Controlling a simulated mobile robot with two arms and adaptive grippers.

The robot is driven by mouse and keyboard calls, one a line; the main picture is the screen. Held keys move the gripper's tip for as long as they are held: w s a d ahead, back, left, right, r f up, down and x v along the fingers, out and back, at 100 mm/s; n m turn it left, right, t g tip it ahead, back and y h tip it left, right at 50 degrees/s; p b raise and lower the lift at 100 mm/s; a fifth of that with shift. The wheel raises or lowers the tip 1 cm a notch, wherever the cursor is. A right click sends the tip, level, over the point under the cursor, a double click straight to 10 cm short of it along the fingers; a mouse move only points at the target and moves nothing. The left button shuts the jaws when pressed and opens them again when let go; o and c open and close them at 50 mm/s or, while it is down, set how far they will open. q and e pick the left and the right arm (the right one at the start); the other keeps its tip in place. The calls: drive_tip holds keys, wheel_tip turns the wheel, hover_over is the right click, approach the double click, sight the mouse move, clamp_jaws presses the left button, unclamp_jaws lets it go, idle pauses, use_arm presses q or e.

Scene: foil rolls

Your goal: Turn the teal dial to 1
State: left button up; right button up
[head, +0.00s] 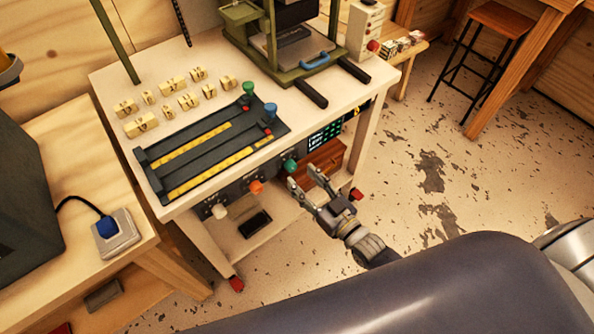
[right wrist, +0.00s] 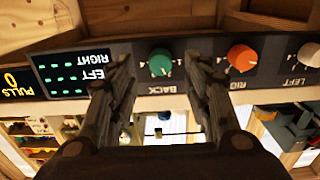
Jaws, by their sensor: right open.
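The teal dial (head: 290,166) is on the front panel under the white table's edge, in the head view. In the right wrist view the teal dial (right wrist: 161,62) sits above a label reading BACK, upside down, with small numbers around it. My right gripper (head: 303,184) is open in front of the panel; in the right wrist view its two fingers (right wrist: 158,70) stand on either side of the teal dial, apart from it as far as I can tell. My left gripper is not in view.
An orange dial (right wrist: 241,58) and a white dial (right wrist: 309,54) share the panel. A display (right wrist: 62,75) with green marks is beside the teal dial. The table (head: 300,113) bears a rail fixture (head: 200,150) and several wooden blocks. A wooden drawer box (head: 325,160) is below.

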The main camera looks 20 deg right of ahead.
sight(294, 170)
drive_tip(key=x, duration=0.3)
drive_tip(key=shift+w+a, duration=0.1)
drive_tip(key=shift+w, duration=0.2)
drive_tip(key=shift+c, duration=1.1)
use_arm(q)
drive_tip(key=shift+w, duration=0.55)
use_arm(e)
drive_tip(key=c, duration=0.8)
